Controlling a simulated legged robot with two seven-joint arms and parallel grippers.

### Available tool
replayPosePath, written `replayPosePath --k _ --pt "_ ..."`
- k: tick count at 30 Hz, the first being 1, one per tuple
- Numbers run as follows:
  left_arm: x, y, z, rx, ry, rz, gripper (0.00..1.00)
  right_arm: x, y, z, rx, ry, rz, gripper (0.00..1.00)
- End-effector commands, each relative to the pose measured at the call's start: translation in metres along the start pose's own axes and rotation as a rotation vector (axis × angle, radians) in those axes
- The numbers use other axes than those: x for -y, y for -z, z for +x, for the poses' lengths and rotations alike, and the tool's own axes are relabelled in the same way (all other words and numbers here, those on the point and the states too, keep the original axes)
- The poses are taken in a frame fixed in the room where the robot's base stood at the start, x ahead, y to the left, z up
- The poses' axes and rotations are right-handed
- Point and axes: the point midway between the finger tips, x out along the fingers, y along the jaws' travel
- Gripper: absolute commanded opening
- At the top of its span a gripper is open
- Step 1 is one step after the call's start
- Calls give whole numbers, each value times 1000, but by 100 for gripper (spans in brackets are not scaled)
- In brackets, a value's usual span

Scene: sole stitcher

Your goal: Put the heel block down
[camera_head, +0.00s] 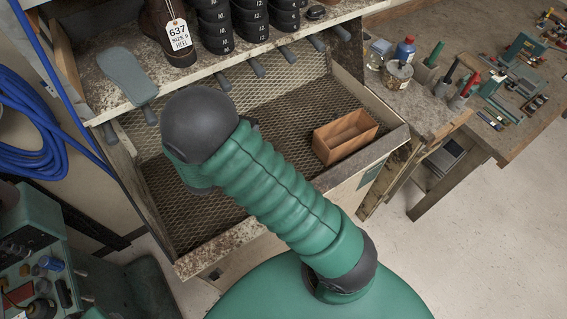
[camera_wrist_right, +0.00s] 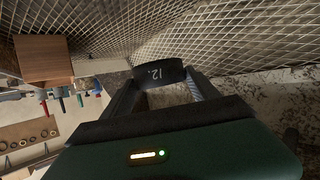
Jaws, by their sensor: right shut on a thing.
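The heel block (camera_wrist_right: 158,73), black with a pale "12." on its face, is between the fingertips of my right gripper (camera_wrist_right: 160,84) in the right wrist view. The gripper is shut on it. In that view, wire mesh lies beyond the block; I cannot tell whether the block touches it. In the head view, my green-sleeved arm and its dark end cover the middle of the mesh tray (camera_head: 280,105), hiding the gripper and block. Stacks of similar black numbered blocks (camera_head: 215,25) stand on the shelf above. My left gripper is not in view.
An open wooden box (camera_head: 346,137) sits in the tray's right part, with bare mesh around it. The shelf (camera_head: 105,85) overhangs the tray's back and carries a tagged boot (camera_head: 168,30) and a grey sole (camera_head: 127,75). Bottles and tools crowd the right bench (camera_head: 425,110).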

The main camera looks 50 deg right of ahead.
Motion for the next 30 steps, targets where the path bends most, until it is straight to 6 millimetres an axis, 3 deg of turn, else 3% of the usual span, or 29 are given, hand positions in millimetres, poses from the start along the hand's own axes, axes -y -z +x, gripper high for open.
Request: replayPosePath --k 3,8,15,24,30 --pt "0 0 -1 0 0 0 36 -28 -27 -29 -3 -170 67 13" --pt "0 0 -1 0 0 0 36 -49 -50 -50 -3 -291 119 13" --pt "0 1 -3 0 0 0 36 -53 -95 -33 -3 -308 125 13" --pt "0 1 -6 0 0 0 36 -53 -139 -13 -2 -306 127 13" --pt "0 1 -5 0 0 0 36 -52 -142 -13 -2 -305 131 13"
